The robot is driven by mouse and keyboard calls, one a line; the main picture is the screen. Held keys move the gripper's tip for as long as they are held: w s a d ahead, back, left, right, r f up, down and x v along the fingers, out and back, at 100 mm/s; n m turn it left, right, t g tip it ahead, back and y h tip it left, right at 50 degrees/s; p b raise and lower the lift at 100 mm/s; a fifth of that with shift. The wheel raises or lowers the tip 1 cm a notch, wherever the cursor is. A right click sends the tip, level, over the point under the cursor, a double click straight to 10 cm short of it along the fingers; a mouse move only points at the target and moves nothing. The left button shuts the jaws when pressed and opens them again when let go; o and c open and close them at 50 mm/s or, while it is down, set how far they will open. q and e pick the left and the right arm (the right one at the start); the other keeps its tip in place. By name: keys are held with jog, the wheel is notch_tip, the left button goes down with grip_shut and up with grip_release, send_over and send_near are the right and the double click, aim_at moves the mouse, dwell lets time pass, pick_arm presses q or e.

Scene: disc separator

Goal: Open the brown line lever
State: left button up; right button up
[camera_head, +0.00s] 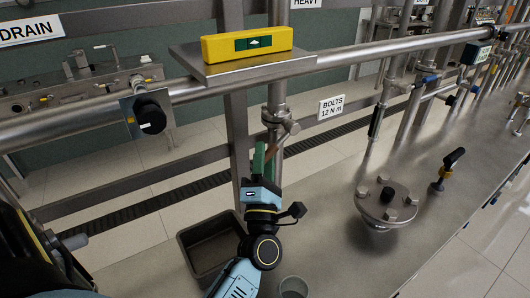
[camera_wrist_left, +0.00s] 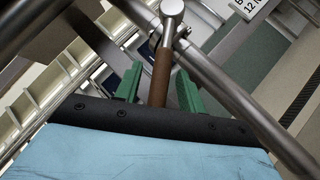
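The brown lever (camera_head: 276,150) projects from the valve on a vertical steel pipe (camera_head: 277,105) near the picture's centre. In the left wrist view the brown lever (camera_wrist_left: 161,76) hangs down from a round silver valve hub (camera_wrist_left: 171,8). My left gripper (camera_head: 264,158) has its green fingers at the lever. In the wrist view the fingers (camera_wrist_left: 158,88) stand on either side of the lever, with a gap showing on both sides, so the gripper is open around it. The lever's lower end is hidden behind the gripper's dark edge. My right gripper is in neither view.
A horizontal rail (camera_head: 372,50) runs across above the lever, carrying a shelf with a yellow level (camera_head: 247,43). A bolted round flange (camera_head: 386,203) and a black-handled valve (camera_head: 447,170) stand to the right.

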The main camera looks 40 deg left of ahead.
pick_arm(q)
jog(key=b+v, duration=0.1)
jog(key=v, duration=1)
jog(key=shift+s+d+f+b, duration=0.15)
jog(key=shift+s+b, duration=0.1)
jog(key=shift+b, duration=0.1)
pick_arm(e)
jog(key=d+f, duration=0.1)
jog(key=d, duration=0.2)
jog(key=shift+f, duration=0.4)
